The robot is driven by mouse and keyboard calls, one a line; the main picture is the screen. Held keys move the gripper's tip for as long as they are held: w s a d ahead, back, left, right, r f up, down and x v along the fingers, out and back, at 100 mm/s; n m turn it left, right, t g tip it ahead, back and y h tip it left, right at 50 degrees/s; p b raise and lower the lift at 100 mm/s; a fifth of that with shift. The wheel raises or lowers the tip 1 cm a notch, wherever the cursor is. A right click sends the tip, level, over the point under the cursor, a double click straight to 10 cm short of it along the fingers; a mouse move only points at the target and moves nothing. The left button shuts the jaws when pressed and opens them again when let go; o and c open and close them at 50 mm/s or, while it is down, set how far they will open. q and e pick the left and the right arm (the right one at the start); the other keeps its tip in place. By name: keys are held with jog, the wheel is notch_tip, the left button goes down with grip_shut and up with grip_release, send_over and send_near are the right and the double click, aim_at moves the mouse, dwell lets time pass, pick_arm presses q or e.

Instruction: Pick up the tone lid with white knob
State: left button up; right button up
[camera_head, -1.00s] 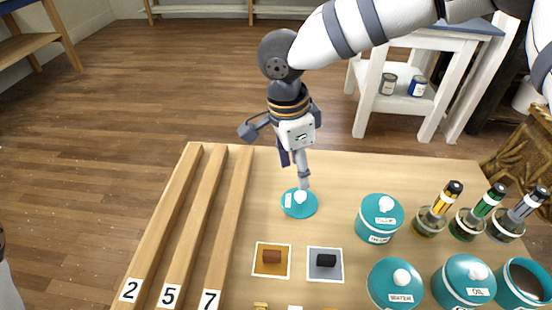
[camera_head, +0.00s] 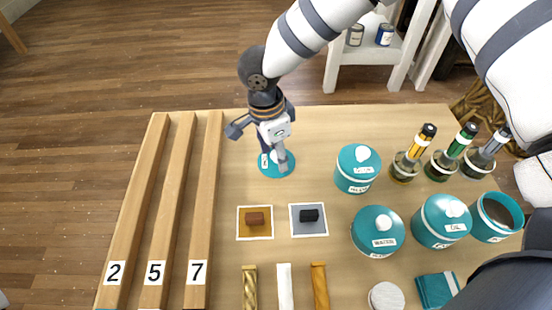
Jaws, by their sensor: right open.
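A teal lid (camera_head: 285,171) with a white knob lies flat on the wooden table, right of the wooden rails. Its label is partly covered and too small to read. My right gripper (camera_head: 275,153) points down right over this lid. Its fingers are open at the knob, which they partly hide. I cannot tell whether they touch it. The lid rests on the table. My left gripper is not in view.
Lidded teal canisters (camera_head: 357,170) stand to the right, with an open teal canister (camera_head: 497,217) and several bottles (camera_head: 405,166). Two square cards with small blocks (camera_head: 255,222) lie in front of the lid. Numbered wooden rails (camera_head: 205,200) run along the left.

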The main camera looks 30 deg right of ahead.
jog(key=shift+r, duration=0.1)
grip_shut()
jog(key=shift+r, duration=0.1)
